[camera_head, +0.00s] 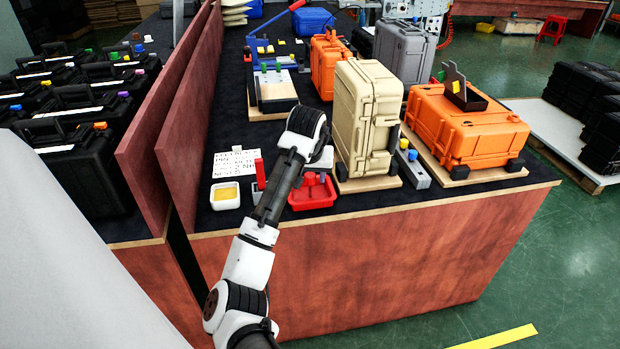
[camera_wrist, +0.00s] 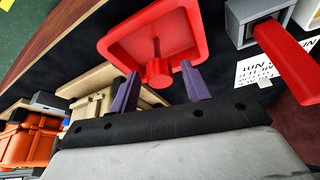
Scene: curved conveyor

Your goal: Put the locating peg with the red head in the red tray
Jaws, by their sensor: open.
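The red tray (camera_head: 313,197) sits near the front edge of the dark tabletop, and the wrist view shows it too (camera_wrist: 190,48). The peg with a red head (camera_wrist: 160,73) has a dark thin shaft that shows against the tray's inside. Its head overlaps the tray's near rim in the wrist view; I cannot tell whether the peg rests on the tray. My gripper (camera_wrist: 160,70) is open, with one purple finger on each side of the head and visible gaps between. In the head view my arm hides most of the gripper.
A grey block with a red handle (camera_wrist: 286,56) and a white bin with yellow contents (camera_head: 226,196) stand left of the tray in the head view. A beige case (camera_head: 366,120) stands close on the right. An orange case (camera_head: 465,130) is farther right.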

